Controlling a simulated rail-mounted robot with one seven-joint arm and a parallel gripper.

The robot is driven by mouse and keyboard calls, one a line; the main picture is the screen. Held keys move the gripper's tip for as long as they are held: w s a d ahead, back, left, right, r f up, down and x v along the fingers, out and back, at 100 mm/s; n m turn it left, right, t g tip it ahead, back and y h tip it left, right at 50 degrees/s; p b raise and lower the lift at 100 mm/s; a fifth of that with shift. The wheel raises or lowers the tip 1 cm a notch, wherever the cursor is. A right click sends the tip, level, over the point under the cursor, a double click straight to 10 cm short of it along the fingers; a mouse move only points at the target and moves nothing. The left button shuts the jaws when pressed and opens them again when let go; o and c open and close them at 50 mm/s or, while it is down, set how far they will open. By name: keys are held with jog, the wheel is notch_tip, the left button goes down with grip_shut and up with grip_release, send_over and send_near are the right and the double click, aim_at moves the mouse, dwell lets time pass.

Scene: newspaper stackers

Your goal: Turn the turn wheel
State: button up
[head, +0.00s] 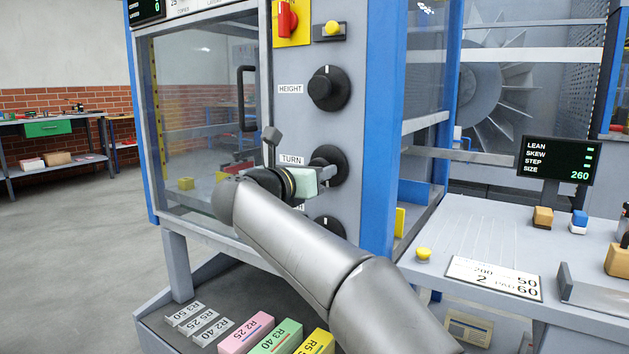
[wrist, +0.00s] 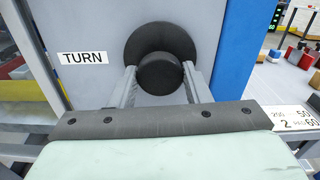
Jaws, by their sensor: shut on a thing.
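The turn wheel (head: 338,158) is a black round knob on the grey machine panel, beside the TURN label (head: 291,160). In the wrist view the wheel (wrist: 143,43) shows as a dark disc with a round hub (wrist: 160,74) standing out from it. My gripper (head: 324,172) is at the wheel and partly covers it in the head view. In the wrist view its two grey fingers (wrist: 160,70) stand on either side of the hub and are shut on it. The contact at the fingertips is partly hidden by the hub.
The HEIGHT knob (head: 329,88) is above and another black knob (head: 328,230) is below, close to my arm. A glass door with a dark handle (head: 247,98) is to the left. A worktable with a display (head: 557,160) stands at right.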

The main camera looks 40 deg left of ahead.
jog(key=shift+m+b, duration=0.3)
jog(key=shift+m, duration=0.2)
jog(key=o, duration=1)
jog(key=shift+s, duration=0.1)
jog(key=s, duration=0.5)
jog(key=s+p, duration=0.1)
jog(key=s, duration=0.5)
jog(key=s+d+p, duration=0.1)
jog(key=s, duration=0.5)
jog(key=shift+s, duration=0.15)
